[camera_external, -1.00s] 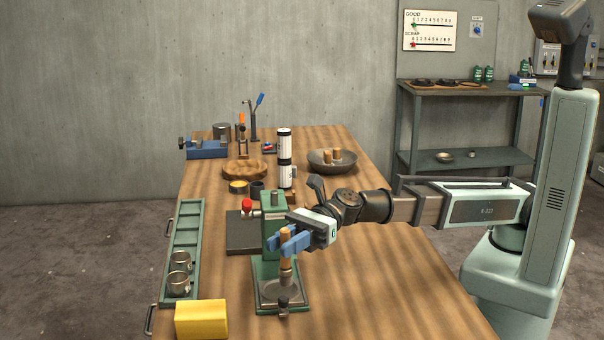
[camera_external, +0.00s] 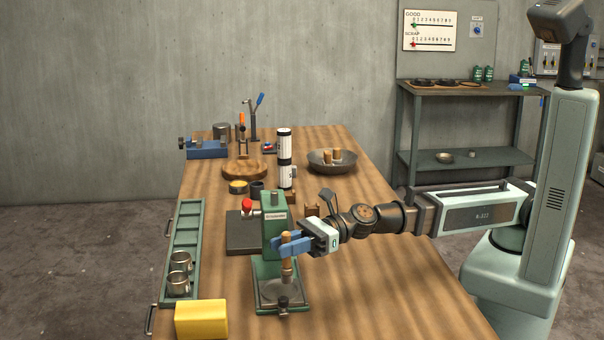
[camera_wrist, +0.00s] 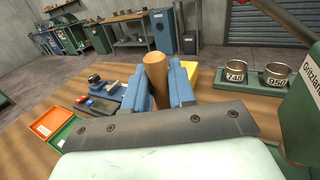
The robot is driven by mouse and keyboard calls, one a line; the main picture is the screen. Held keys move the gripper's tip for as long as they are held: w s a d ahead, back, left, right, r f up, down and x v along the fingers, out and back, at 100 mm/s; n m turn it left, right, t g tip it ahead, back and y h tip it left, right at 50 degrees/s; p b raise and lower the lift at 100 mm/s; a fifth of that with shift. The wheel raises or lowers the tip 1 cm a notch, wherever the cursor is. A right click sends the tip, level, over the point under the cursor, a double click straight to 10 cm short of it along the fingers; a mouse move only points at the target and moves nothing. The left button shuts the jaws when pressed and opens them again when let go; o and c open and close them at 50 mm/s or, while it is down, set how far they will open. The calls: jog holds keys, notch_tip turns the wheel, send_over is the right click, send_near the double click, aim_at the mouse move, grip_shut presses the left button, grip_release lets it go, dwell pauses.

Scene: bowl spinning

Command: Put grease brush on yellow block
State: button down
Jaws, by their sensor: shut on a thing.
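My gripper (camera_external: 288,245) is shut on the wooden handle of the grease brush (camera_external: 287,262). The brush is upright in front of the green press and over its base plate. Whether its lower end touches the plate is hard to tell. In the wrist view the handle (camera_wrist: 156,75) stands between my blue fingers (camera_wrist: 158,90). The yellow block (camera_external: 202,319) lies at the near left corner of the table, left of and nearer than the brush. A strip of it shows behind my right finger in the wrist view (camera_wrist: 191,72).
The green press (camera_external: 274,230) with its base (camera_external: 262,290) stands right beside the brush. A green tray (camera_external: 184,225) holding two metal cups (camera_external: 180,272) lies along the left edge. Bare table lies between press base and yellow block.

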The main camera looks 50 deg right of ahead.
jog(key=shift+w+d+f+m+t, duration=0.35)
jog(key=shift+w+f, duration=0.2)
jog(key=shift+f, duration=0.2)
jog(key=x, duration=1.7)
jog(key=shift+w+a+f, duration=0.15)
jog(key=shift+f, duration=0.15)
jog(key=shift+f, duration=0.15)
jog(key=c, duration=0.9)
grip_release()
jog(key=shift+c, duration=0.2)
jog(key=v, duration=1.2)
jog(key=shift+r, duration=0.3)
